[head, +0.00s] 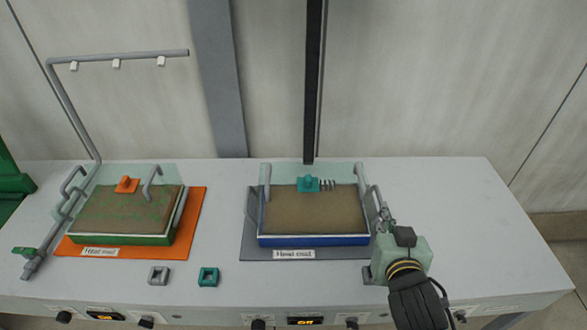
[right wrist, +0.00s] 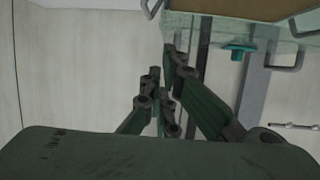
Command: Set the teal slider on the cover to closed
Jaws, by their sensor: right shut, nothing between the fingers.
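The teal slider (head: 308,184) sits at the back edge of the clear cover (head: 284,172) over the blue tray (head: 312,240). My right gripper (head: 383,212) is beside the right side of the blue tray, near the cover's grey side handle, apart from the slider. Its fingers (right wrist: 168,98) are shut and empty in the right wrist view. My left gripper is out of view.
A green tray (head: 118,239) with an orange slider (head: 127,184) stands on an orange mat at left, below a grey pipe frame (head: 72,100). Grey (head: 159,275) and teal (head: 208,276) square pieces lie in front. A dark post (head: 313,90) rises behind the blue tray.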

